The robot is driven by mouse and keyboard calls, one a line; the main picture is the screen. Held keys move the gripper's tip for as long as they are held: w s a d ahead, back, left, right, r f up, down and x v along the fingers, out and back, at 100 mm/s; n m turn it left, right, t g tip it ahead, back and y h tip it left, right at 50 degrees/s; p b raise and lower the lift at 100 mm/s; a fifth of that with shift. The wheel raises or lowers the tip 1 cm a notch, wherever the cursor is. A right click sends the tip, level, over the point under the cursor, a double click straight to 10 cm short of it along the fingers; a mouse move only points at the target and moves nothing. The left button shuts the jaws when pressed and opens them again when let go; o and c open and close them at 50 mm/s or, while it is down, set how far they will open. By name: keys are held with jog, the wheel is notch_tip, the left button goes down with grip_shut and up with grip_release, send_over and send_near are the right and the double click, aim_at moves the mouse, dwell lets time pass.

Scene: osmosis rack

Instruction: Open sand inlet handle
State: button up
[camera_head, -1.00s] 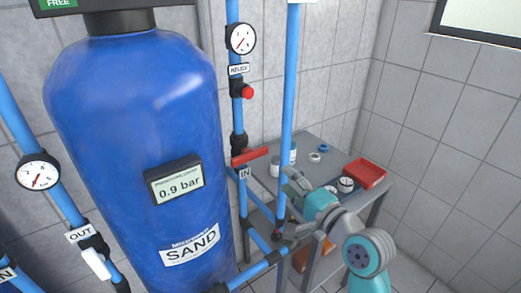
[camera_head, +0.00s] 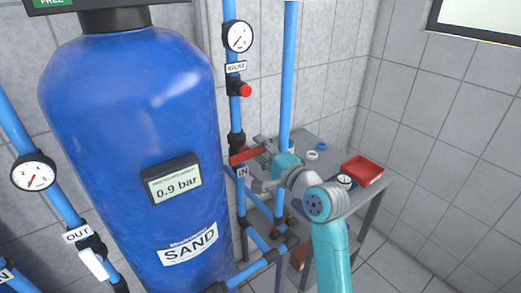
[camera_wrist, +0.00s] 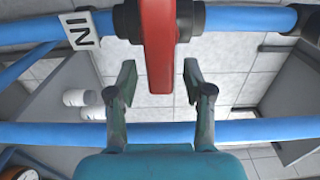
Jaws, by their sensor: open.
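The red inlet handle (camera_head: 248,156) sits on the blue vertical pipe right of the sand tank, just above the "IN" label (camera_head: 242,171). In the wrist view the red handle (camera_wrist: 158,45) comes down from the top, with its end between my gripper's two fingers (camera_wrist: 159,85). My gripper (camera_head: 262,146) is open, one finger on each side of the handle, with a visible gap on both sides. In the head view it is close to the handle's right end. The "IN" label also shows in the wrist view (camera_wrist: 83,31).
The blue sand tank (camera_head: 130,110) with a 0.9 bar display (camera_head: 174,183) stands at left. A blue vertical pipe (camera_head: 288,70) rises close by my gripper. A grey table (camera_head: 335,150) behind my arm carries a red tray (camera_head: 362,171) and small items.

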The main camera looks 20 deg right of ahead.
jog(key=shift+w+a, duration=0.1)
jog(key=shift+w, duration=0.15)
grip_shut()
